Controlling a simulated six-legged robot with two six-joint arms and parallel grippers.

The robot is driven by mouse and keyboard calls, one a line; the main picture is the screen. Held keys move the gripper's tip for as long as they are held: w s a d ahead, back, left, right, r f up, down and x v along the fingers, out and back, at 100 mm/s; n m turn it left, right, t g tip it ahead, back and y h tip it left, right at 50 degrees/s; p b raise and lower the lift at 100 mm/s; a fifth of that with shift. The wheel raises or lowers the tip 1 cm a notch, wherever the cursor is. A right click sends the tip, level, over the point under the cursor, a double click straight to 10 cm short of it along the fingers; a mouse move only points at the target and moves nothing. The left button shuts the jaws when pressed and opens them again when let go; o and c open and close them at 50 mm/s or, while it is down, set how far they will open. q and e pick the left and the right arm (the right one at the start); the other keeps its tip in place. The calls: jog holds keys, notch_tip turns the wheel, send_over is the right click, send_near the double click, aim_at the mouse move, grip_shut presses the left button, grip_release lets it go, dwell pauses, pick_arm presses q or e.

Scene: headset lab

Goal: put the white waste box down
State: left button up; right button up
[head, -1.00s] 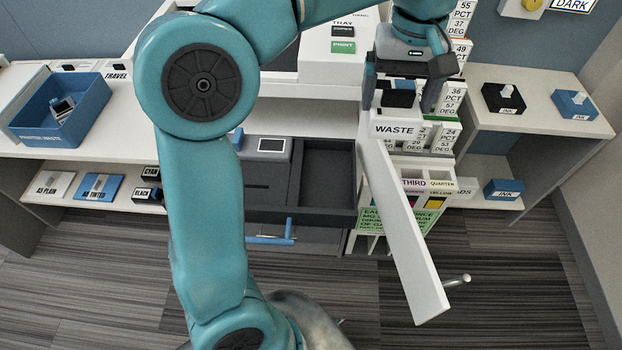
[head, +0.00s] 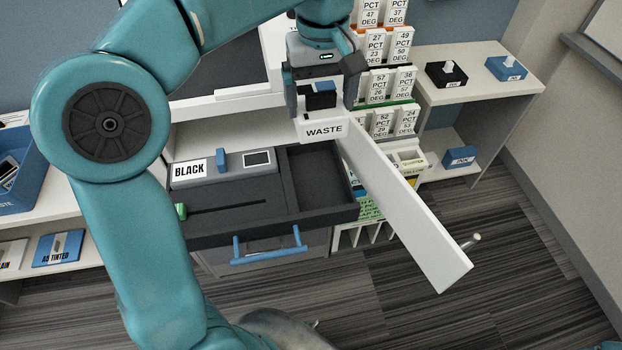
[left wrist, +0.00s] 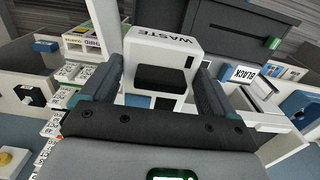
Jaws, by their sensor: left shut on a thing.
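The white waste box (head: 325,131), marked WASTE, is held by my left gripper (head: 322,100) in the head view. My gripper is shut on it from above. In the left wrist view the box (left wrist: 165,42) sits between the two fingers (left wrist: 160,88), with its dark opening showing. In the head view the box appears just behind the back right part of the open dark drawer and beside the top end of a long white panel. Its underside is hidden, so I cannot tell whether it touches anything. My right gripper is not in view.
The dark open drawer (head: 318,178) with a blue handle (head: 270,246) is in the middle. The long white panel (head: 410,210) juts toward me. A rack of numbered cards (head: 380,88) stands right of the box. A white shelf (head: 480,80) holds black and blue ink boxes.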

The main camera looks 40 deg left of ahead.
pick_arm(q)
jog(key=f, duration=0.6)
jog(key=f+b, duration=0.1)
jog(key=f, duration=1.2)
jog(key=shift+w+b, duration=0.25)
jog(key=shift+b, duration=0.15)
jog(key=shift+w+f, duration=0.15)
jog(key=shift+f, duration=0.05)
jog(key=shift+d, duration=0.1)
